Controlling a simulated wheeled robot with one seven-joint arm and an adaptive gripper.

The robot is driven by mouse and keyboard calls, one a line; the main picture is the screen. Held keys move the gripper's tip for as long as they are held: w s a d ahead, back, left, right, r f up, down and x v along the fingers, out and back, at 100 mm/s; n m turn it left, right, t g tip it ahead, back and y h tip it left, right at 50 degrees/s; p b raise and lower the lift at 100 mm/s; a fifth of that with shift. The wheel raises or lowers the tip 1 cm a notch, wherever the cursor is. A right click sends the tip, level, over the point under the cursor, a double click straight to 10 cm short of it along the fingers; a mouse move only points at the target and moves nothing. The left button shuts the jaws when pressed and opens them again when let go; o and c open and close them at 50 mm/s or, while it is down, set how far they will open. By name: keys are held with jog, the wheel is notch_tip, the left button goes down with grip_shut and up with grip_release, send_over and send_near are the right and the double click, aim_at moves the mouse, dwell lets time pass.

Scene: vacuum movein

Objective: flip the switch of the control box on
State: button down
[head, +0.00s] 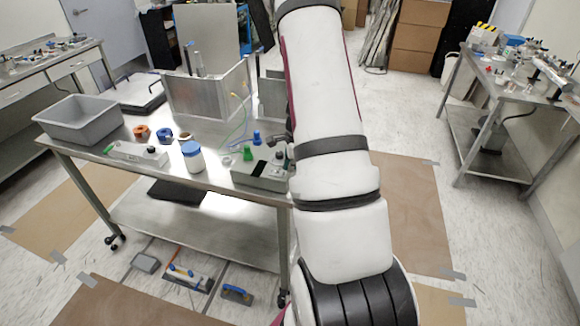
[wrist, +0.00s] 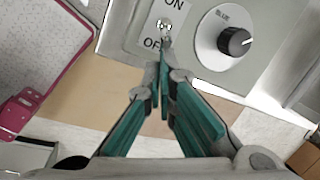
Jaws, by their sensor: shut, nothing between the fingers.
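The grey control box (head: 258,176) sits at the right front of the steel table, partly hidden by my arm in the head view. In the wrist view its face (wrist: 198,72) fills the top, with a white plate marked ON above and OFF below. A small metal switch (wrist: 163,25) sits between the two words; which way its lever leans is hard to tell. My gripper (wrist: 162,58), with teal finger pads, is shut and empty. Its tips are just below the switch, close to the OFF mark; whether they touch the box is unclear.
A round dial with a black knob (wrist: 235,42) is right of the switch. The steel table (head: 172,181) also holds a grey bin (head: 78,122), a white jar with a blue lid (head: 193,158) and another small box (head: 137,153). A pink-edged panel (wrist: 50,40) is at the wrist view's left.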

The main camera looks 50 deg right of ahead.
jog(key=shift+w+a+r+g+h+b, duration=0.15)
jog(key=shift+w+r+g+h+b, duration=0.25)
jog(key=shift+g+b, duration=0.6)
jog(key=shift+w+a+r+g+h+b, duration=0.15)
jog(key=shift+w+g+h+b, duration=0.2)
jog(key=shift+g+b, duration=0.4)
jog(key=shift+w+a+r+n+g+h+b, duration=0.15)
jog(key=shift+w+g+h+b, duration=0.25)
jog(key=shift+g+b, duration=0.4)
jog(key=shift+w+a+r+n+g+h+b, duration=0.15)
jog(key=shift+w+g+h+b, duration=0.25)
jog(key=shift+g+b, duration=0.35)
jog(key=shift+s+r, duration=0.1)
jog(key=shift+s, duration=0.05)
jog(key=shift+r+p, duration=0.35)
jog(key=shift+r, duration=0.45)
jog(key=shift+d, duration=0.1)
